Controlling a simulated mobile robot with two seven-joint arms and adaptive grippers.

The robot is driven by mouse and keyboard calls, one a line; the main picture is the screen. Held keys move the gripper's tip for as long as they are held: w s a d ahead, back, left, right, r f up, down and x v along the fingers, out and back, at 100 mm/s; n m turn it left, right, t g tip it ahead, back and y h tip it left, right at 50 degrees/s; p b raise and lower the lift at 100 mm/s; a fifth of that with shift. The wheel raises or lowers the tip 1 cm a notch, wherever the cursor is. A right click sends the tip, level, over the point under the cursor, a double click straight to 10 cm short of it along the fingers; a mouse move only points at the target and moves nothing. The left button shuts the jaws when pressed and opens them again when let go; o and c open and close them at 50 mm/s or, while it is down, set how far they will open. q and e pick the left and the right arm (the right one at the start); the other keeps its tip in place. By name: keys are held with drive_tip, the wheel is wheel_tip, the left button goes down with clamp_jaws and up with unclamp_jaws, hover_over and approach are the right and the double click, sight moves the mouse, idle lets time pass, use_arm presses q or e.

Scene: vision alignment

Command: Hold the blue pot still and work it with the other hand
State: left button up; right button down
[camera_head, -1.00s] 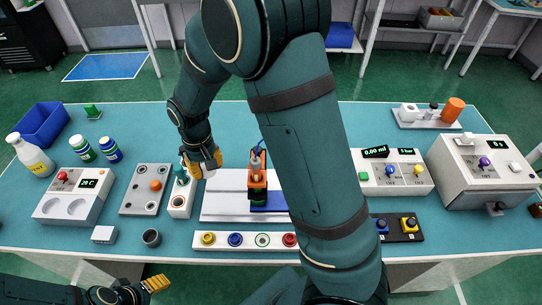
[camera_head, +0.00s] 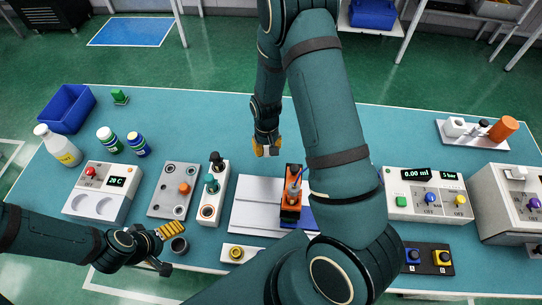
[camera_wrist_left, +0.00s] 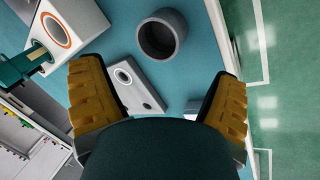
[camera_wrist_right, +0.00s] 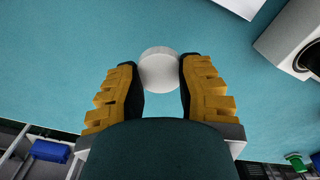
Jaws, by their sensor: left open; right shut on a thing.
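The blue pot (camera_head: 137,144), a small white jar with a blue top and band, stands upright at the back left of the table. A similar pot with green (camera_head: 109,139) stands beside it. My left gripper (camera_head: 172,230) is open and empty over the front left of the table, near a grey cup (camera_head: 179,246); the cup also shows ahead of the fingers in the left wrist view (camera_wrist_left: 162,35). My right gripper (camera_head: 266,147) is over the table's back middle, away from the pots. It is shut on a white round piece (camera_wrist_right: 160,72), seen between its fingertips.
A blue bin (camera_head: 66,108) and a white bottle (camera_head: 58,146) stand left of the pots. A heater box (camera_head: 103,193), a grey hole plate (camera_head: 172,190) and a white stand (camera_head: 209,208) lie between the pots and the front edge. The table's back middle is clear.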

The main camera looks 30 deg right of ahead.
sight(267, 160)
drive_tip(key=shift+f, duration=2.7)
drive_tip(key=c, duration=0.7)
unclamp_jaws()
drive_tip(key=shift+o, duration=0.2)
drive_tip(key=shift+r, duration=0.15)
